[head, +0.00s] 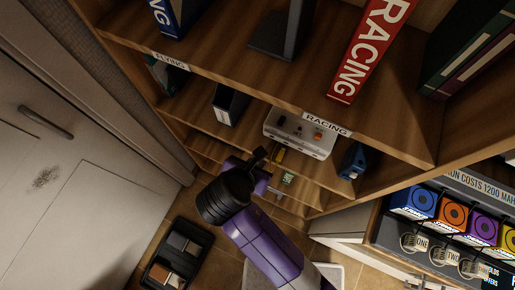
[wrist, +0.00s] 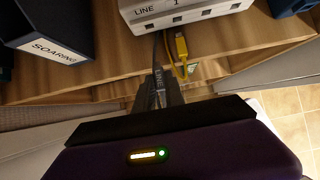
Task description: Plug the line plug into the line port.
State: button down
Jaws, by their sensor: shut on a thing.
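A white box (head: 300,132) with a row of ports sits on a wooden shelf. In the wrist view its front edge (wrist: 190,14) shows several dark square ports and the word LINE at the left. The line port (wrist: 148,27) appears to be the leftmost one, below that word. My gripper (head: 260,157) is just in front of the shelf, left of and below the box.
A yellow cable with a plug (wrist: 181,46) hangs close to the right of my fingers, below the box. A dark binder marked SOARING (wrist: 50,35) stands at left. A blue object (head: 353,161) stands right of the box. Shelf boards lie above and below.

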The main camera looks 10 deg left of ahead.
jog(key=shift+r+p, duration=0.25)
jog(key=shift+p, duration=0.15)
jog(key=shift+w+d+f+p, duration=0.1)
jog(key=shift+w+d+p, duration=0.15)
jog(key=shift+w, duration=0.6)
jog(key=shift+w+d+f+p, duration=0.15)
jog(key=shift+w+d, duration=0.25)
jog(key=shift+w, duration=0.5)
jog(key=shift+w+d+r+p, duration=0.1)
jog(key=shift+w+d+p, duration=0.2)
jog(key=shift+w, duration=0.55)
jog(key=shift+w+d+p, duration=0.2)
jog(key=shift+w+p, duration=0.2)
jog(key=shift+w, duration=0.15)
dwell(0.5)
jog(key=shift+s+a, duration=0.1)
jog(key=shift+s, duration=0.15)
jog(key=shift+s+a, duration=0.3)
jog(key=shift+s, duration=0.5)
jog(key=shift+s+a, duration=0.3)
jog(key=shift+s, duration=0.45)
jog(key=shift+w+d, duration=0.1)
jog(key=shift+w, duration=0.05)
jog(key=shift+w+d, duration=0.2)
jog(key=shift+w, duration=0.35)
jog(key=shift+w+d, duration=0.2)
jog(key=shift+w, duration=0.35)
dwell(0.9)
